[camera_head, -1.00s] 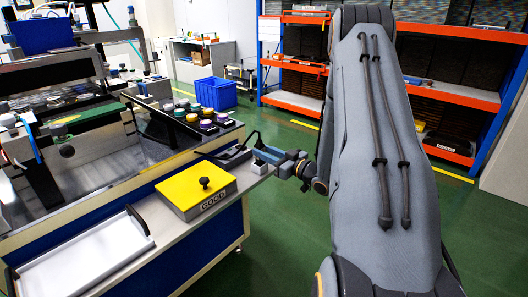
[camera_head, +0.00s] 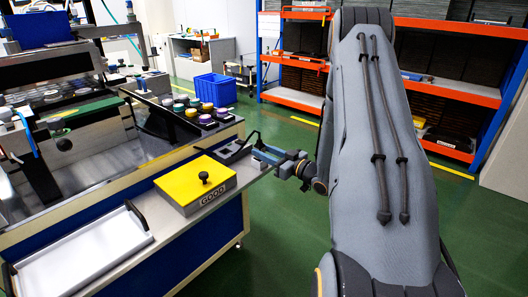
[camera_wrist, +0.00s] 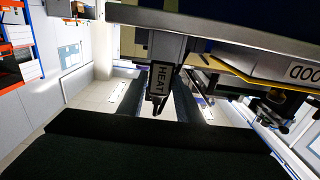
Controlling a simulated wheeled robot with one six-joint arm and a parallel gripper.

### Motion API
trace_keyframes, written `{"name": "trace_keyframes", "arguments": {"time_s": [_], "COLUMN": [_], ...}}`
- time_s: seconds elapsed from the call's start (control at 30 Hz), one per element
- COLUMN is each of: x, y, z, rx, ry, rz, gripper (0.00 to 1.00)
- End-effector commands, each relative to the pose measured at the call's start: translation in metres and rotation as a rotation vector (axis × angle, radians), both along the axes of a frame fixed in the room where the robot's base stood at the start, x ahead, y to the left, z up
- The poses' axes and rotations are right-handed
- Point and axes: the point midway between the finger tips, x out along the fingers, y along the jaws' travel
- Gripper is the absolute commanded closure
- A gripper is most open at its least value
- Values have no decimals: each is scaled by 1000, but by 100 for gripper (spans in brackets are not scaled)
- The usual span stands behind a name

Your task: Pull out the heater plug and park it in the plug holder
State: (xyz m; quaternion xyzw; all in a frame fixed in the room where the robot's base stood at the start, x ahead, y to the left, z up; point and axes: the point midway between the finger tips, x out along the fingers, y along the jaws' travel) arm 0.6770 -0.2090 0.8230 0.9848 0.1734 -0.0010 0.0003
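The heater plug (camera_wrist: 162,78), a grey block with a dark "HEAT" label, shows near the middle of the wrist view. A dark prong-like end points down in the picture. My gripper (camera_wrist: 158,108) has its dark fingers apart on either side of the plug, with gaps visible beside it. I see no firm contact. In the head view my gripper (camera_head: 262,152) is at the right end of the bench, and the plug cannot be made out there. A black bracket-like part (camera_head: 236,150) lies beside the gripper; I cannot tell whether it is the plug holder.
A yellow-topped box (camera_head: 194,184) marked "GOOD" with a black knob stands on the bench. A white tray (camera_head: 85,252) lies at its front left. Several coloured round parts sit behind. A blue bin (camera_head: 215,90) and orange shelves (camera_head: 448,90) are farther off. Green floor is open.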

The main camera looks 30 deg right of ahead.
Motion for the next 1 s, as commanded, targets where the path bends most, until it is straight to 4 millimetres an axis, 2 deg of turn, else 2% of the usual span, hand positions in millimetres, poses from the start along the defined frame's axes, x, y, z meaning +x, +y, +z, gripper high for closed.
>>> {"name": "trace_keyframes", "arguments": {"time_s": [0.03, 0.1, 0.43, 0.8, 1.0], "x": [0, 0, -4, -56, -72], "y": [0, 0, -2, -21, -26], "z": [1, 1, 0, 0, 0], "rx": [0, 0, 0, 0, 0], "ry": [0, 0, 1, 0, 0], "rz": [0, 0, -1, -3, -1], "gripper": [59, 52, 52, 52, 52]}}
